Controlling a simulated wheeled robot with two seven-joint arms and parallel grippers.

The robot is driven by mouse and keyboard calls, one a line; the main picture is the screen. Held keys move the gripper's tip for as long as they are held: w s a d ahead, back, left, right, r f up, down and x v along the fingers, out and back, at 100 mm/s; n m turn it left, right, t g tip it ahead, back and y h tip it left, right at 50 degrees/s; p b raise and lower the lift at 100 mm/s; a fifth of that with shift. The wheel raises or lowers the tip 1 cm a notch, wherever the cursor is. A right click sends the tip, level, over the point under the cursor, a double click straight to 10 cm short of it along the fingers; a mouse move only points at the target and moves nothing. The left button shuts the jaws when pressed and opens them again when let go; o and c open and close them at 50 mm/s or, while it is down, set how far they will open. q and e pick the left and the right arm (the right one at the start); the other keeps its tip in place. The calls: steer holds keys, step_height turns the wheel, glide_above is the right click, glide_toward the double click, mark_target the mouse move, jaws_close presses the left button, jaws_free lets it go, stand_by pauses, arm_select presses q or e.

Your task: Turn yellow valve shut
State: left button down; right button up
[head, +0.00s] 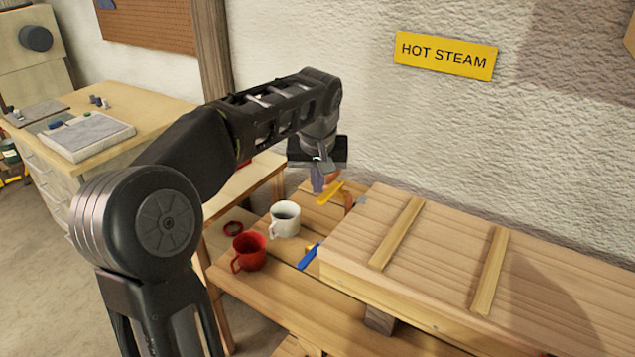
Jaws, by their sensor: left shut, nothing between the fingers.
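The yellow valve (330,194) shows as a short yellow lever by the wall, at the left end of the long wooden box. It points slantwise, from lower left to upper right. My left gripper (318,188) points down at the lever, its fingers together and empty. Its fingertips are beside or just above the lever; I cannot tell whether they touch. The gripper and wrist hide part of what lies behind. My right gripper is not in view.
A blue lever (309,256) sits nearer, by the box's front left corner. A white mug (285,219) and a red mug (249,251) stand on the bench left of the wooden box (450,245). A yellow HOT STEAM sign (446,56) hangs on the wall.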

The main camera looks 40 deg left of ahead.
arm_select(q)
steer(key=shift+s+d+f, duration=0.2)
steer(key=shift+d+f, duration=0.1)
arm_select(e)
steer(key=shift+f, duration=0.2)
arm_select(q)
steer(key=shift+s+r+b, duration=0.1)
steer(key=shift+s+b, duration=0.25)
steer(key=shift+s, duration=0.25)
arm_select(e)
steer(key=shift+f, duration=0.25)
arm_select(q)
steer(key=shift+a, duration=0.1)
